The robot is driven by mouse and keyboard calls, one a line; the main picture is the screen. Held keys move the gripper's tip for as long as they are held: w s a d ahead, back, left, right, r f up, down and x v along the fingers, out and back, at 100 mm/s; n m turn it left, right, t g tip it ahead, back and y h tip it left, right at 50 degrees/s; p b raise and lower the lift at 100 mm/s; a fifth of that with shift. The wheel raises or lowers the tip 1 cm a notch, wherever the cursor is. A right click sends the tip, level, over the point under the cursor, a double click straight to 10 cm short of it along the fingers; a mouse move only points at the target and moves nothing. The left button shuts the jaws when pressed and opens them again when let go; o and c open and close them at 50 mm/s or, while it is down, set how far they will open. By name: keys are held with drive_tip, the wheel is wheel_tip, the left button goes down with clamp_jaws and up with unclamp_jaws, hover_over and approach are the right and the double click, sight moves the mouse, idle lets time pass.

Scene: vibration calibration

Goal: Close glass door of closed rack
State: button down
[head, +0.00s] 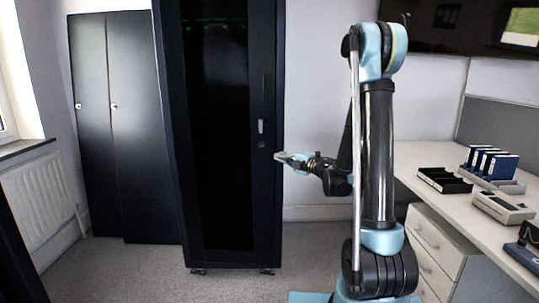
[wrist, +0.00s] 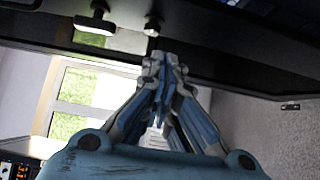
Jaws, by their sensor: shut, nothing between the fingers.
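The closed rack (head: 171,130) is a tall black cabinet with a dark glass door (head: 222,120) on its front. The door looks flush with the frame in the head view; a small gap cannot be told. A light handle (head: 260,126) sits on the door's right side with a round lock (head: 262,144) below it. My gripper (head: 279,157) is at the rack's right front edge, slightly below handle height. In the wrist view my gripper (wrist: 165,62) has its fingers together, tips by the dark door (wrist: 210,60); contact cannot be told. The handle (wrist: 95,23) shows at upper left.
A black two-door cabinet (head: 118,130) stands left of the rack. A radiator (head: 40,200) is under the window at far left. A desk (head: 430,165) with binders (head: 492,162) and drawers (head: 430,235) is on the right. The carpet (head: 130,270) before the rack is clear.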

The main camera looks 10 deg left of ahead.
drive_tip(key=shift+m+t+h, duration=0.6)
drive_tip(key=shift+t, duration=0.1)
drive_tip(key=x, duration=0.9)
drive_tip(key=shift+w+f, duration=0.3)
drive_tip(key=shift+f, duration=0.1)
drive_tip(key=shift+w, duration=0.8)
